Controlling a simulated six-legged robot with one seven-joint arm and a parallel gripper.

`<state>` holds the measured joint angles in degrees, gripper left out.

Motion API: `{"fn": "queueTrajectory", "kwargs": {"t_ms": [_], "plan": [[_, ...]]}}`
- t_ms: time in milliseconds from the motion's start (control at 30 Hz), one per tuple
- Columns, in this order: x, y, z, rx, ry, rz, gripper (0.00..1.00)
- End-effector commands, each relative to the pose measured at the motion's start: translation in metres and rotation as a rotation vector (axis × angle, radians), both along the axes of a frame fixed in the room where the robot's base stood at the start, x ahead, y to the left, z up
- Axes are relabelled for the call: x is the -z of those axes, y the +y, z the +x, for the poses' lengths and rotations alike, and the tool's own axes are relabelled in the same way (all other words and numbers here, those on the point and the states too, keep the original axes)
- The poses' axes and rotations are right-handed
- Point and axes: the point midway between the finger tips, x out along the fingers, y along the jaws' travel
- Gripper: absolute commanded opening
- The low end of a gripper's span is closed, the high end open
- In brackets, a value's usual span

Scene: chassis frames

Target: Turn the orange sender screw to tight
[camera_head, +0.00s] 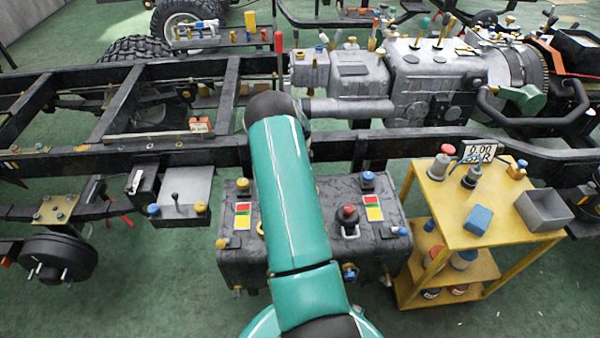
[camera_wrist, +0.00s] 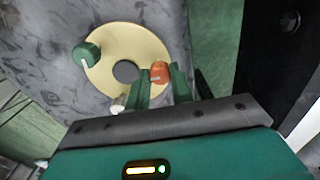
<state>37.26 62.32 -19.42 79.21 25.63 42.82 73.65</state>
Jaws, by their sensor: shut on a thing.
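The orange sender screw (camera_wrist: 159,73) sits at the right side of a round cream plate (camera_wrist: 118,41) in the wrist view. My gripper (camera_wrist: 162,84) has its two green fingers around the orange screw, shut on it. The fingers hide part of the screw. The plate has a dark round hole (camera_wrist: 125,72) in its middle and lies on a mottled grey surface. In the head view my teal arm crosses the middle of the picture and hides my gripper and the screw.
A green knob (camera_wrist: 87,55) with a white mark is at the plate's left, and a pale fitting (camera_wrist: 119,104) is at its lower edge. In the head view, a yellow cart (camera_head: 455,208) stands at right, and a dark frame rail (camera_head: 420,143) runs across.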

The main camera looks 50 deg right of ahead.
Motion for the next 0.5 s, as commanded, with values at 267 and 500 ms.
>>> {"fn": "queueTrajectory", "kwargs": {"t_ms": [267,500], "plan": [[-0.0003,-0.0001,0.0005,0.0,-0.001,0.0,0.45],[-0.0047,-0.0003,0.0006,-0.001,-0.001,-0.002,0.45]]}}
